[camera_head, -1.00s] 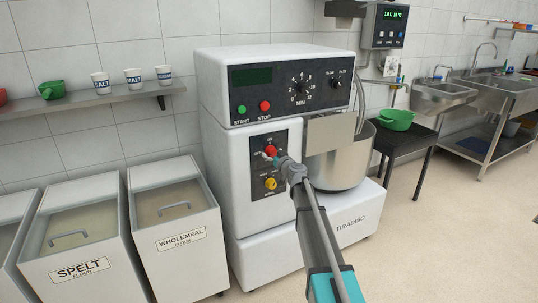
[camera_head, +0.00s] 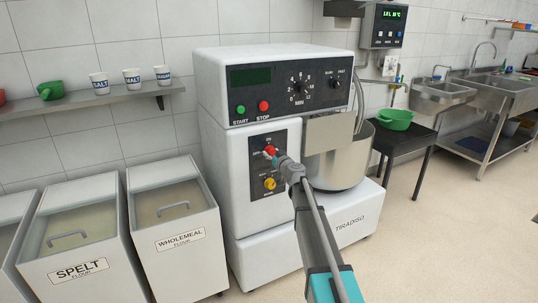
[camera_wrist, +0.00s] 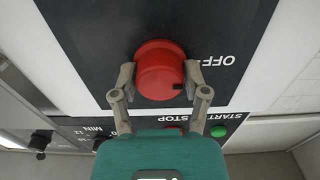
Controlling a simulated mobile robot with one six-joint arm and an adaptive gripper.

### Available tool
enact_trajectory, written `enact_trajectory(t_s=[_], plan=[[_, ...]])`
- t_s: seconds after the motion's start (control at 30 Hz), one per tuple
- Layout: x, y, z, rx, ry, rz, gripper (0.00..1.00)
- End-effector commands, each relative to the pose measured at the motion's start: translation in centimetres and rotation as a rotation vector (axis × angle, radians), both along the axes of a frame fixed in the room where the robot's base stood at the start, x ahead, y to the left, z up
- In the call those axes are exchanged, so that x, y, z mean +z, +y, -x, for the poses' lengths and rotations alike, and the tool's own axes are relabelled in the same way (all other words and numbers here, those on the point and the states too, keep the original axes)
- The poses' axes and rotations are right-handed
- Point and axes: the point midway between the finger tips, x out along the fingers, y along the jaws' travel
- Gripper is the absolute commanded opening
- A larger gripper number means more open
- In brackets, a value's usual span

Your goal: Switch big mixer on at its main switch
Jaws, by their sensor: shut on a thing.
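The big mixer (camera_head: 225,170) is a white machine with a steel bowl (camera_head: 345,170) on its right. Its main switch (camera_head: 270,151) is a red rotary knob on a dark panel, with OFF and ON lettering beside it. It also shows large in the wrist view as a red knob (camera_wrist: 160,70) with a dark mark near its edge. My gripper (camera_wrist: 160,78) is shut on this knob, one finger on each side. In the head view my gripper (camera_head: 272,154) partly covers the switch. The mixer's display (camera_head: 251,76) is dark.
A yellow knob (camera_head: 269,184) sits just below the red one. Green start (camera_head: 240,110) and red stop (camera_head: 264,106) buttons and two dials are above. Flour bins (camera_head: 180,225) stand to the left. Open floor lies to the right.

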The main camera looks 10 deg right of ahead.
Motion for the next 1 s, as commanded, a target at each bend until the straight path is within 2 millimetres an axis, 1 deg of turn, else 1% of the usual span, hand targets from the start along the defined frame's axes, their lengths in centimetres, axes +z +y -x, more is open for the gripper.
enact_trajectory(t_s=[0.03,0.27,0.47,1.0], plan=[[0.00,0.44,0.00,0.013,0.001,-0.005,0.12],[0.00,0.34,-0.01,0.014,0.022,-0.064,0.12],[0.01,0.33,0.00,0.014,0.057,-0.175,0.12],[0.01,0.32,0.00,0.014,0.210,-0.640,0.12]])
